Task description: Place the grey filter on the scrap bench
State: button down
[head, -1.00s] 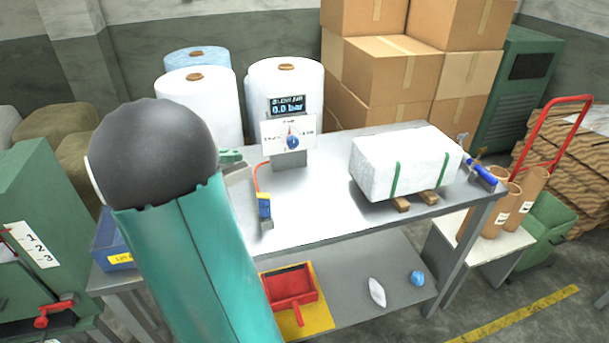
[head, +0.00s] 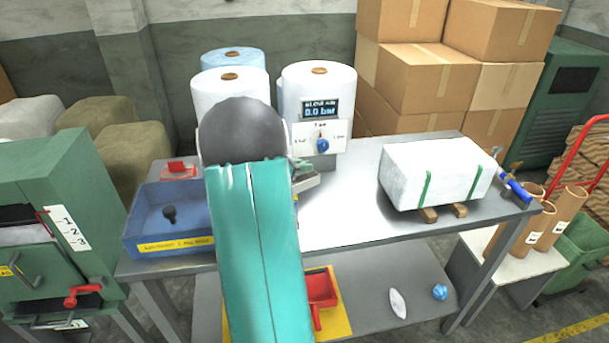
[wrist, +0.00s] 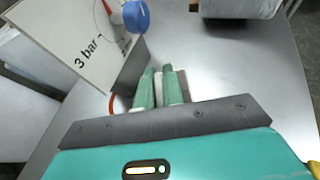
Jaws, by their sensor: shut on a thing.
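My gripper (wrist: 159,88) has its two green fingers shut on a small pale grey thing (wrist: 158,92), apparently the grey filter. Most of it is hidden between the fingers. In the head view my gripper (head: 303,166) shows small beside my arm, above the steel bench (head: 340,222), left of the wrapped block and in front of the gauge. No other grey filter shows. No label marks a scrap bench; a low white table (head: 503,262) with brown tubes (head: 556,222) stands right of the steel bench.
A gauge panel (head: 320,135) with a blue knob stands close to my gripper. The white wrapped block (head: 435,172) sits on wooden battens. A blue bin (head: 150,222) is left of my arm. White rolls (head: 318,82) and boxes (head: 420,80) stand behind. Bare steel lies between gauge and block.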

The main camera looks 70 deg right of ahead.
aim_at(300, 174)
jog(key=shift+s+d+f, duration=0.1)
jog(key=shift+d+f, duration=0.05)
jog(key=shift+f, duration=0.8)
jog(key=shift+s+d+f, duration=0.1)
jog(key=shift+f, duration=0.8)
jog(key=shift+w+f, duration=0.1)
jog(key=c, duration=1.5)
grip_release()
jog(key=v, duration=1.2)
